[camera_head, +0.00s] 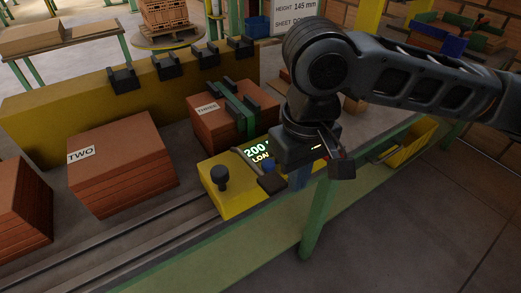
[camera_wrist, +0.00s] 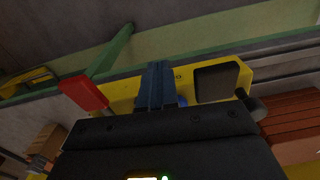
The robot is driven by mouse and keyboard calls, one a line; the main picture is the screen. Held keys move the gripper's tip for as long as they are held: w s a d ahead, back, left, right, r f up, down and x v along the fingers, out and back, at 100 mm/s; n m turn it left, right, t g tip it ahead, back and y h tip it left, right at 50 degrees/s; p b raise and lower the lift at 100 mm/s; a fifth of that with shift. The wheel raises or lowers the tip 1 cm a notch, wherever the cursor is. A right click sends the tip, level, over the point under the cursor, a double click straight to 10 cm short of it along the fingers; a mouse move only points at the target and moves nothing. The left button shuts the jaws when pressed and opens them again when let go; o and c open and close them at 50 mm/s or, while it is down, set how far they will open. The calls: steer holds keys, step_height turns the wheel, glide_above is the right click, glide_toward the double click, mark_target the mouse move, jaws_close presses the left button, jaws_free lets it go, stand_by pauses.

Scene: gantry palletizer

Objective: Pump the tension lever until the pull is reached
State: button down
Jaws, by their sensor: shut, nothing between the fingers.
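A yellow tensioner unit (camera_head: 215,200) stands at the front edge of the bench, with a lit display (camera_head: 258,151) reading "200" and partly hidden text below it. It carries a black knob (camera_head: 220,178) and a black pad (camera_head: 272,184), which also shows in the wrist view (camera_wrist: 216,82). My gripper (camera_head: 297,178) is over the right part of the unit; its blue fingers (camera_wrist: 157,72) are shut and empty. A red block-like handle (camera_wrist: 82,93), probably the lever's, lies left of the fingers in the wrist view, apart from them.
A brick stack marked THREE (camera_head: 210,125) with green straps stands behind the unit. A stack marked TWO (camera_head: 120,165) is to the left. A yellow rail (camera_head: 60,120) with black clamps runs behind. A yellow bin (camera_head: 408,143) hangs at the right. The floor in front is clear.

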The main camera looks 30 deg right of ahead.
mark_target(273, 182)
steer(key=shift+f+b, duration=0.4)
steer(key=shift+f, duration=0.55)
steer(key=a+r+p, duration=0.1)
steer(key=r+p, duration=0.2)
steer(key=a+r+p, duration=0.2)
steer(key=r+p, duration=0.1)
steer(key=a+r+p, duration=0.2)
steer(key=r+p, duration=0.1)
steer(key=p, duration=0.1)
steer(key=shift+s+a, duration=0.15)
steer(key=shift+s, duration=0.05)
steer(key=shift+a, duration=0.1)
steer(key=shift+w+f, duration=0.1)
steer(key=shift+f, duration=0.15)
steer(key=shift+d, duration=0.25)
